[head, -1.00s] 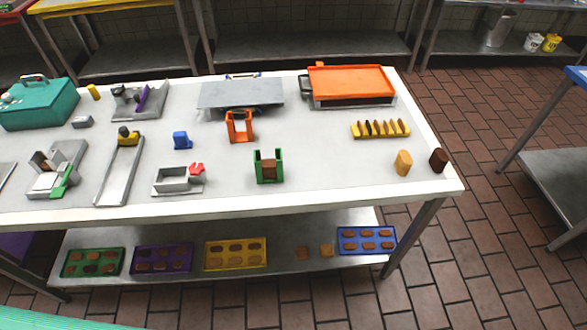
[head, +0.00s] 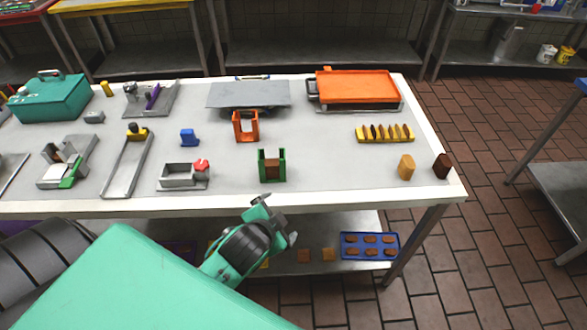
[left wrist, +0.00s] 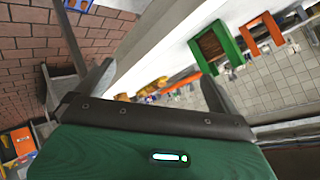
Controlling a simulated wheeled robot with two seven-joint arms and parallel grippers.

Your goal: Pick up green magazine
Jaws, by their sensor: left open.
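The green magazine (head: 283,166) stands upright near the front edge of the white table, with a brown piece between its green walls. It also shows in the left wrist view (left wrist: 230,45), tilted, at the upper right. My left gripper (head: 277,219) is in front of the table edge, below and nearer than the magazine, and apart from it. In the left wrist view my left gripper (left wrist: 155,78) has its two fingers spread wide, with nothing between them. My right gripper is in neither view.
An orange holder (head: 236,128) stands behind the magazine. A grey box with a red knob (head: 182,180) is to its left. Table to its right is clear up to tan (head: 406,167) and dark brown (head: 441,165) pieces. A blue tray (head: 345,256) lies on the lower shelf.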

